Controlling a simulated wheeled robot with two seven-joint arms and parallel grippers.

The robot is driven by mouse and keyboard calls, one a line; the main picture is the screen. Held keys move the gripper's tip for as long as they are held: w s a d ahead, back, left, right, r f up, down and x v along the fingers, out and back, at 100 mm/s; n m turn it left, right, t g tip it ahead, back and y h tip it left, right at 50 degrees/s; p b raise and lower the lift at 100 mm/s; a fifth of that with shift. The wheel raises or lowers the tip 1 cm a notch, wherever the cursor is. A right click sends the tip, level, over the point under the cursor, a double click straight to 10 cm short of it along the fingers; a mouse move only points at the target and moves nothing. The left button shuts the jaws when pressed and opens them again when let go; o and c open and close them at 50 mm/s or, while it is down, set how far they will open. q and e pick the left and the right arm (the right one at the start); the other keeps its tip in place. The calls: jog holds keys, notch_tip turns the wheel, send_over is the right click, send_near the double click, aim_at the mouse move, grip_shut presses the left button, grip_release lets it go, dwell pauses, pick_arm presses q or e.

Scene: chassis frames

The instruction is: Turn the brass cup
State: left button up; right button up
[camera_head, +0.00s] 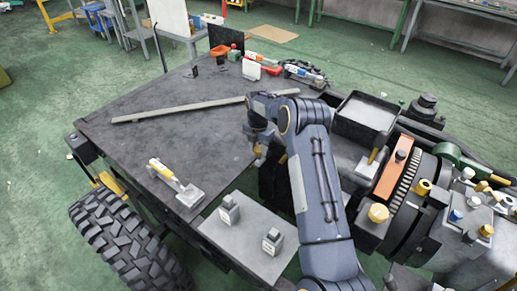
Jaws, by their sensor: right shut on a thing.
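My right arm reaches up from the bottom, and its right gripper (261,152) points down near the middle of the view, beside the dark table's edge. A small brass-coloured piece, which looks like the brass cup (258,150), shows at its fingertips; the gripper is shut on it. The wrist and fingers hide much of it, so I cannot tell its turn or tilt. My left gripper is not in view.
The engine assembly at right bears brass caps (378,213) and an orange block (393,176). A black tray (366,115) stands behind. A yellow-handled tool (174,182) and a long bar (178,108) lie on the dark table (130,150). A grey plate (247,240) holds two small blocks.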

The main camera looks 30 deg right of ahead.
jog(key=m+b, duration=0.2)
jog(key=shift+m, duration=0.4)
jog(key=shift+w+m+b, duration=0.15)
jog(key=shift+m+b, duration=0.5)
jog(key=shift+m, duration=1.25)
jog(key=shift+r, duration=0.1)
jog(key=o, duration=1)
